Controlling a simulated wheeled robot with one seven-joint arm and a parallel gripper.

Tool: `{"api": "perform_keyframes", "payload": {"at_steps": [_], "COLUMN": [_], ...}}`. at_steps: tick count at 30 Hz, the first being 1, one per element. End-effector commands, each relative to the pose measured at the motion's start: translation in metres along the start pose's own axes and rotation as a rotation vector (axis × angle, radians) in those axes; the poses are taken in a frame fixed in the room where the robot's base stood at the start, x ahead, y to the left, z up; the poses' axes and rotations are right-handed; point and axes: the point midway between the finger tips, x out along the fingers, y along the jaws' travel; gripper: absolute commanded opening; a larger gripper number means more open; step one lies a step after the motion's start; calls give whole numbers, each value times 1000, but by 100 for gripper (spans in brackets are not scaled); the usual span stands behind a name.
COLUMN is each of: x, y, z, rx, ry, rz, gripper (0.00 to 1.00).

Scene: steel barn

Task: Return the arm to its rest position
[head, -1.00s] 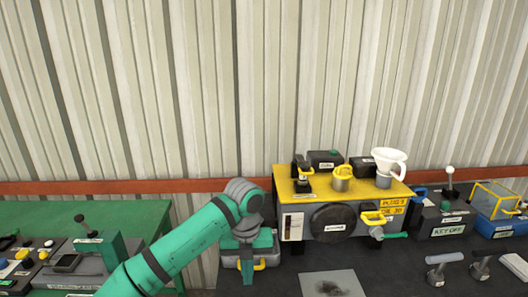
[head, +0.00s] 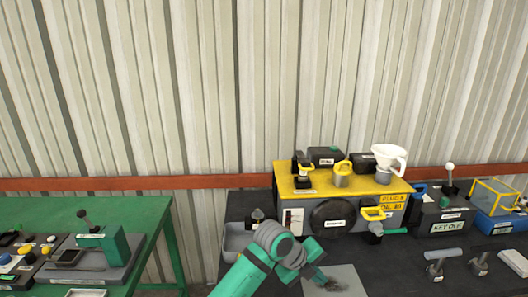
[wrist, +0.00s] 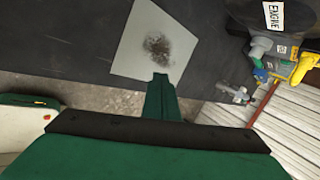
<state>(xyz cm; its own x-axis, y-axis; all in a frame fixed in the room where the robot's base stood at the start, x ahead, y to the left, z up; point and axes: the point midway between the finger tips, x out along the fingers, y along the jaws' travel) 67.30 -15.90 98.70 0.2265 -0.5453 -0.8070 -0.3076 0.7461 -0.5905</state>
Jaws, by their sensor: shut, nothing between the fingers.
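My gripper (head: 312,272) is low over the black bench, beside the left edge of a grey plate with a dark smudge. My green and grey arm reaches in from the bottom of the head view. In the wrist view my fingers (wrist: 161,96) are shut together with nothing between them. Their tips point toward the grey plate (wrist: 143,45), and they look apart from it. The exact height above the bench is hard to tell.
A yellow-topped engine box (head: 345,180) with a white funnel (head: 388,160) stands behind my gripper. A grey tray (head: 236,240) lies left of it. A green table (head: 130,212) stands at the left, across a gap. Switches and tools fill the bench's right side.

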Motion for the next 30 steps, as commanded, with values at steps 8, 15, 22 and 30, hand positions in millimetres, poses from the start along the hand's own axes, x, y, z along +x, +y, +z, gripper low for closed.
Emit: {"api": "perform_keyframes", "payload": {"at_steps": [8, 15, 22, 30], "x": [39, 54, 64, 71], "y": [-51, -74, -72, -38], "z": [-33, -53, -68, -84], "rx": [-285, -565, -849, -1187], "ry": [15, 44, 72, 84], "rz": [-319, -557, -751, -940], "gripper": [0, 0, 0, 0]}}
